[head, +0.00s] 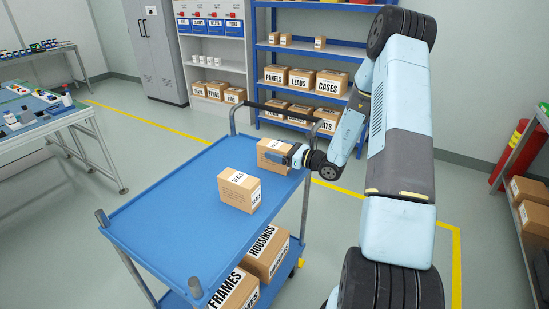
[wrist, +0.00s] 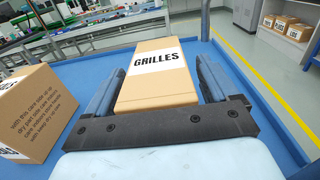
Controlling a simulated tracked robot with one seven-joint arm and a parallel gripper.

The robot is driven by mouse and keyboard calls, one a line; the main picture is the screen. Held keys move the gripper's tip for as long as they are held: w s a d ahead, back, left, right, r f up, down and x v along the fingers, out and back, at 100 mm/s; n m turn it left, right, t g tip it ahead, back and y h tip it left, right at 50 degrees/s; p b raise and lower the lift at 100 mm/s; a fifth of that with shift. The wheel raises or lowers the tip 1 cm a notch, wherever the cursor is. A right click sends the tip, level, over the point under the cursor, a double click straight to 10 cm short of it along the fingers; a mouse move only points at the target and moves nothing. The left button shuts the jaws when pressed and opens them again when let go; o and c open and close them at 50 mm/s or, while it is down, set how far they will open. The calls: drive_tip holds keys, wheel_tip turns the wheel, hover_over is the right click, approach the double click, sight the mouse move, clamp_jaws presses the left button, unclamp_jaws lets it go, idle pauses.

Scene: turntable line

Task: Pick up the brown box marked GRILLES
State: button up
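The brown box marked GRILLES (wrist: 160,92) fills the middle of the wrist view, with its white label facing up. In the head view this box (head: 270,157) stands on the blue top of the trolley (head: 172,236), near its far right end, partly hidden by my gripper. My gripper (head: 294,156) reaches it from the right. In the wrist view, one finger lies on each side of the box, and slim gaps seem to show between the fingers and its sides. The gripper looks open around the box.
Another brown box (head: 239,190) stands on the trolley top, just nearer; it also shows left in the wrist view (wrist: 35,115). Boxes marked HOUSINGS (head: 266,252) and FRAMES (head: 235,290) are on the lower shelf. The trolley's dark handle (head: 275,108) rises behind the box.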

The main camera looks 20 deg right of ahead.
drive_tip(key=c, duration=1.2)
